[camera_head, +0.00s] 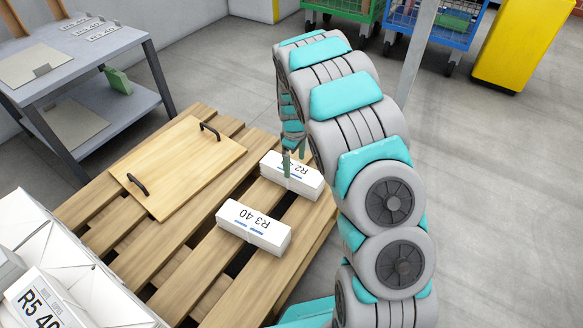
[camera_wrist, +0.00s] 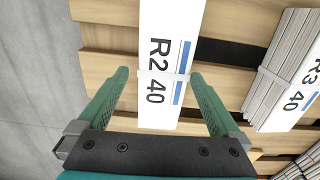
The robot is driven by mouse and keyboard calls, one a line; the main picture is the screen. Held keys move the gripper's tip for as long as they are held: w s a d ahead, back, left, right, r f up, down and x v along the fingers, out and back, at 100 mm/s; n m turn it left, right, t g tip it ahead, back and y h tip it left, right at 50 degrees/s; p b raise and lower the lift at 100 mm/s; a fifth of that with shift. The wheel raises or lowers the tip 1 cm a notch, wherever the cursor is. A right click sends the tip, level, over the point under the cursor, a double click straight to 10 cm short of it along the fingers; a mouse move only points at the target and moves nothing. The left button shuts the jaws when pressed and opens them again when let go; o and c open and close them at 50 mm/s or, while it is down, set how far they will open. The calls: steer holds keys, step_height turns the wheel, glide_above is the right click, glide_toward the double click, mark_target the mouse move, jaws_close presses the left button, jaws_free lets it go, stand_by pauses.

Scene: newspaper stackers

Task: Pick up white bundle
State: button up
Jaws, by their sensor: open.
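Two white bundles lie on the wooden pallet (camera_head: 185,250). The one marked R2 40 (camera_head: 292,172) is farther back, near the pallet's right edge, and the one marked R3 40 (camera_head: 253,228) is nearer. My gripper (camera_head: 295,165) is at the R2 40 bundle, partly hidden by my arm. In the wrist view, my open gripper (camera_wrist: 158,85) has one green finger on each side of the R2 40 bundle (camera_wrist: 168,40). Small gaps seem to show beside it; contact cannot be told. The R3 40 bundle (camera_wrist: 285,80) lies to the right in that view.
A wooden board with two black handles (camera_head: 180,165) lies on the pallet. More white bundles (camera_head: 50,260) are stacked at the lower left. A grey table (camera_head: 130,50) stands at the upper left. Green and blue wheeled cages and a yellow bin (camera_head: 515,45) stand behind. The floor at right is clear.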

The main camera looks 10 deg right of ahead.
steer(key=f, duration=0.4)
steer(key=f+b, duration=0.1)
steer(key=f, duration=0.2)
steer(key=shift+s+a, duration=0.1)
steer(key=shift+a, duration=0.15)
steer(key=shift+r, duration=0.1)
jaws_close()
stand_by(0.5)
